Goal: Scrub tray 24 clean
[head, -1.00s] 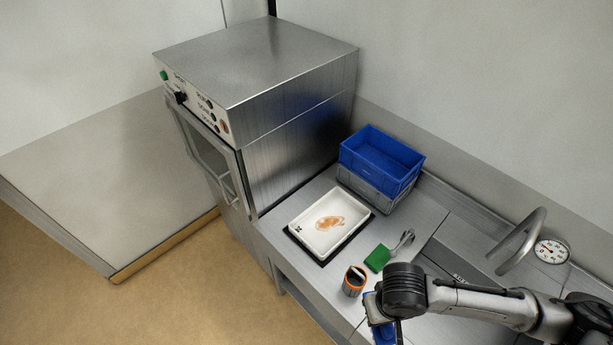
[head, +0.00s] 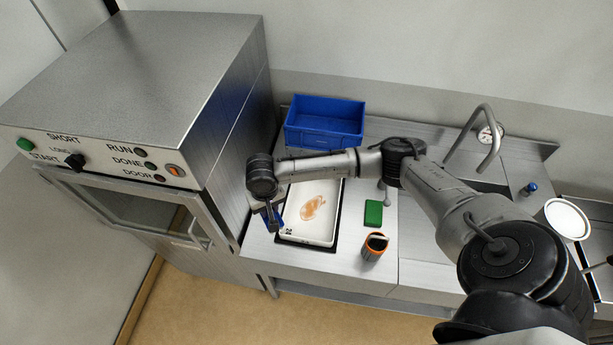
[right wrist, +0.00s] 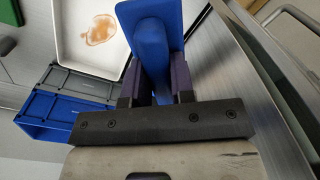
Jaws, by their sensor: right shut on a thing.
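The white tray (head: 315,232) lies on a black mat on the steel counter, with a brown stain (head: 313,207) on its floor. In the right wrist view the tray (right wrist: 70,45) and its stain (right wrist: 100,30) show at top left. My right gripper (head: 270,217) is at the tray's left edge, beside the dryer hood. It is shut on a blue scrubbing tool (right wrist: 152,45), whose handle is between the fingers. In the head view only a small part of the blue tool (head: 279,213) shows. The tool appears to be beside the tray, apart from the stain. My left gripper is out of view.
The steel dryer hood (head: 150,60) stands close on the left. A blue crate (head: 325,122) on a grey one is behind the tray. A faucet (head: 490,130) stands further right.

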